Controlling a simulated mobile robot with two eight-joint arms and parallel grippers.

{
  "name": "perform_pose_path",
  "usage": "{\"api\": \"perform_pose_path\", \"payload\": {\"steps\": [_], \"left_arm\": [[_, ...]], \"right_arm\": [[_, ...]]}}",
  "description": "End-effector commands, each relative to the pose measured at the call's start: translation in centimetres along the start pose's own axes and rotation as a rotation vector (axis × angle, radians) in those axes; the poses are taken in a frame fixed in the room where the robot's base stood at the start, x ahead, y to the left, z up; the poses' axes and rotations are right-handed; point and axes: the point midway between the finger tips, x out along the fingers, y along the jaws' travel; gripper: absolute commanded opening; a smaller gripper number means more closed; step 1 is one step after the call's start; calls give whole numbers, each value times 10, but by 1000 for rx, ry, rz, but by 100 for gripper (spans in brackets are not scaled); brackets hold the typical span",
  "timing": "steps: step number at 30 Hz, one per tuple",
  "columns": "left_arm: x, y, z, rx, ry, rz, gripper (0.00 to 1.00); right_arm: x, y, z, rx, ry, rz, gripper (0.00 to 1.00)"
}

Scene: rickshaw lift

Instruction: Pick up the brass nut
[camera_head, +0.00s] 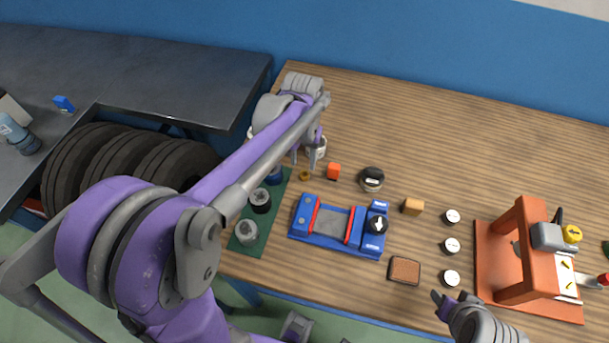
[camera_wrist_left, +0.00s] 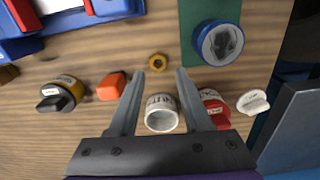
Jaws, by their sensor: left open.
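The brass nut (camera_wrist_left: 158,62) is a small gold ring lying on the wooden table. In the head view the nut (camera_head: 305,175) lies just below my left fingertips, between the green mat and an orange block. My left gripper (camera_head: 303,163) points down and is open and empty. In the left wrist view the left gripper (camera_wrist_left: 160,74) has its two fingers apart, with the nut just beyond and between the tips, not touched. My right gripper (camera_head: 449,296) is at the table's front edge; its jaw opening is unclear.
A white cup (camera_wrist_left: 162,113) stands between the left fingers in the wrist view. Close by are the orange block (camera_head: 333,172), a black-topped jar (camera_head: 371,180), a blue fixture (camera_head: 297,225) and the green mat (camera_head: 247,240) with cylinders. The table's back right is clear.

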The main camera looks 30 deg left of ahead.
Motion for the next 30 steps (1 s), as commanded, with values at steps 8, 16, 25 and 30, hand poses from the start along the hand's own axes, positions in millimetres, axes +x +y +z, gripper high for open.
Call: {"api": "perform_pose_path", "payload": {"steps": [8,16,25,30], "left_arm": [[35,4,-1,1,1,0,49],[53,4,-1,0,1,0,49],[53,4,-1,0,1,0,22],[53,3,-1,0,1,0,0]], "right_arm": [[0,0,0,0,0,0,50],[1,0,1,0,-1,0,50],[1,0,1,0,-1,0,50],[1,0,1,0,-1,0,50]]}}
